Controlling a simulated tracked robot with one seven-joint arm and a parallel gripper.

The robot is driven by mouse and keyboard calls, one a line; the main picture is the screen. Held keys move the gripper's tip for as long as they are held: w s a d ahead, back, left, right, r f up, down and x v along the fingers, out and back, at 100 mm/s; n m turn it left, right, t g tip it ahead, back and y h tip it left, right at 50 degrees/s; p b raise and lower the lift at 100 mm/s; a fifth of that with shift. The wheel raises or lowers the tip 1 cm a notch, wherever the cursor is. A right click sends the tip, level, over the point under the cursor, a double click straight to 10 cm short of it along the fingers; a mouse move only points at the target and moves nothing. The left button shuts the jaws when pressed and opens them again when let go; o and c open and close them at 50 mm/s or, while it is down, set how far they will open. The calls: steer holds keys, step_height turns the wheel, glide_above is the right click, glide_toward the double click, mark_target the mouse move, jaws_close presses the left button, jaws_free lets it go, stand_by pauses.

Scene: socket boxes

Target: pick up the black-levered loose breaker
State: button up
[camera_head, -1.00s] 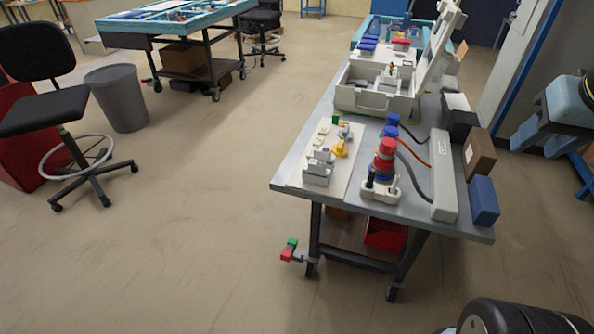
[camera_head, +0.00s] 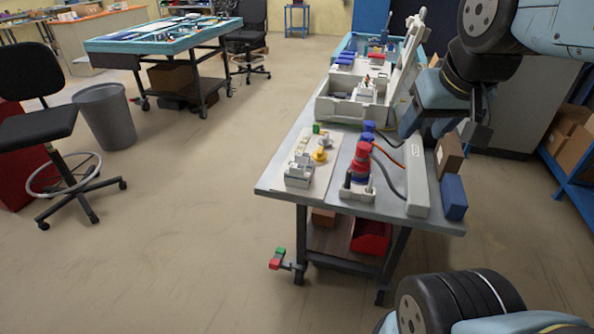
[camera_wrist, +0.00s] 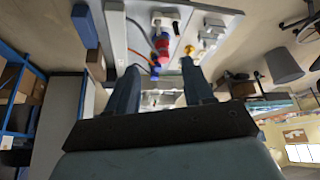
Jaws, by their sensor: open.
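Grey-white breaker-like blocks (camera_head: 299,172) stand on a pale board on the table; they are too small to tell lever colours. Another small pale device (camera_head: 366,90) with dark detail sits in the open case (camera_head: 340,110). I cannot tell which is the black-levered loose breaker. My gripper (camera_head: 425,128) is at the right side of the table, above it and near the case. In the wrist view the two fingers of my gripper (camera_wrist: 161,88) are apart with nothing held between them. The table appears upside down there, beyond the fingers.
The grey table (camera_head: 400,207) also holds red and blue plugs (camera_head: 361,165), a yellow knob (camera_head: 320,155), a long grey strip (camera_head: 416,180), a brown box (camera_head: 448,155) and a blue box (camera_head: 454,197). The case lid (camera_head: 407,55) stands upright.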

steer(key=shift+o, duration=0.7)
steer(key=shift+w, duration=0.25)
steer(key=o, duration=0.7)
steer(key=shift+m+g+y, duration=0.6)
steer(key=w+a+f, duration=0.1)
steer(key=w, duration=0.1)
steer(key=w+a+f, duration=0.1)
steer(key=w, duration=0.1)
steer(key=w+f, duration=0.1)
steer(key=w, duration=0.2)
steer(key=shift+a, duration=0.4)
steer(key=m+h, duration=0.3)
glide_toward(297, 167)
steer(key=shift+x, duration=6.45)
